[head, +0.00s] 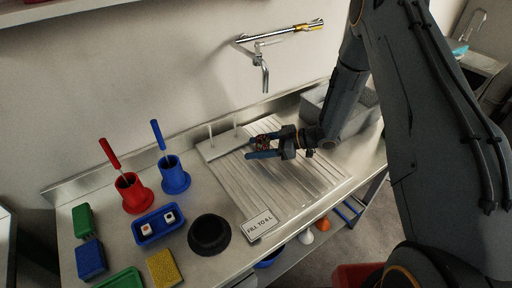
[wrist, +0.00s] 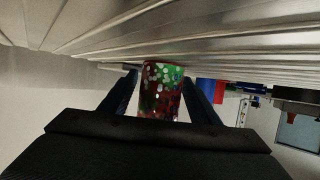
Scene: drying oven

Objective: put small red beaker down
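The small red beaker (wrist: 161,92) is reddish and mottled with green and pale specks. It sits between the two dark fingers of my gripper (wrist: 160,98), which press close on both sides. In the head view the beaker (head: 262,144) shows only partly between the blue fingers of my gripper (head: 260,146). It is over the back part of the ribbed draining board (head: 290,190). In the wrist view, which looks upside down, its base is close to the ribbed surface; I cannot tell whether it touches.
Two white pegs (head: 211,132) stand behind my gripper. A grey basin (head: 322,108) lies to the right. On the left are a red holder (head: 135,197), a blue holder (head: 174,180), a blue tray (head: 152,236), a black bowl (head: 209,236) and sponges. The board's front is clear except a sign (head: 259,224).

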